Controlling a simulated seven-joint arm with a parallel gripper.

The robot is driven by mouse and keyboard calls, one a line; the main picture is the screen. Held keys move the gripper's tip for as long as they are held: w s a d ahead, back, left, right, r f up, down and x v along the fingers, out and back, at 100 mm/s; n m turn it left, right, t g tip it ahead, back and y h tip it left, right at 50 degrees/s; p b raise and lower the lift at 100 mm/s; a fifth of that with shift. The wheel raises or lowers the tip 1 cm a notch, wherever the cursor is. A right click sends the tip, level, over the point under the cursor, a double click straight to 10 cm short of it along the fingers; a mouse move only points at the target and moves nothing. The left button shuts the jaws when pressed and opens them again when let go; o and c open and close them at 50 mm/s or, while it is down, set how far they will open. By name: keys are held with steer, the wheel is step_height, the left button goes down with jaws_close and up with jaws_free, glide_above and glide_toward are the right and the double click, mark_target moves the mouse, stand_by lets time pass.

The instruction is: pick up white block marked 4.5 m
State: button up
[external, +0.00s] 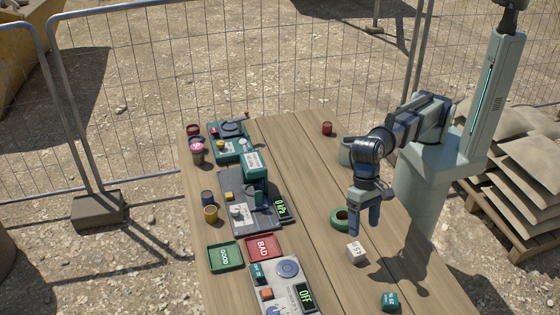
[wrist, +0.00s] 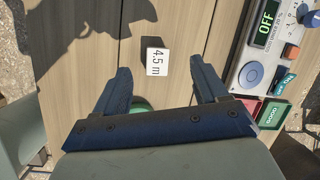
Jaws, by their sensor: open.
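The white block (external: 356,252) marked 4.5 m sits on the wooden table, in front of the right-hand side of the devices. In the wrist view the white block (wrist: 157,61) shows its label face, ahead of the fingertips and roughly between their lines. My gripper (external: 367,218) is above the table, pointing down, up and behind the block in the external view. In the wrist view my gripper (wrist: 157,78) has its two blue fingers wide apart with nothing between them. The block is apart from both fingers.
A teal block (external: 389,301) lies at the front right. A grey device reading OFF (external: 288,287), a red BAD tray (external: 264,246) and a green GOOD tray (external: 225,256) stand to the left. Bare planks surround the block.

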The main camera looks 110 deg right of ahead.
mark_target(356, 248)
steer(key=w+d+r+m+g, duration=0.1)
steer(key=d+m, duration=0.2)
steer(key=d, duration=0.2)
steer(key=shift+y, duration=0.4)
steer(key=shift+x, duration=6.75)
steer(key=shift+w, duration=0.15)
steer(key=c, duration=1)
steer(key=shift+c, duration=0.2)
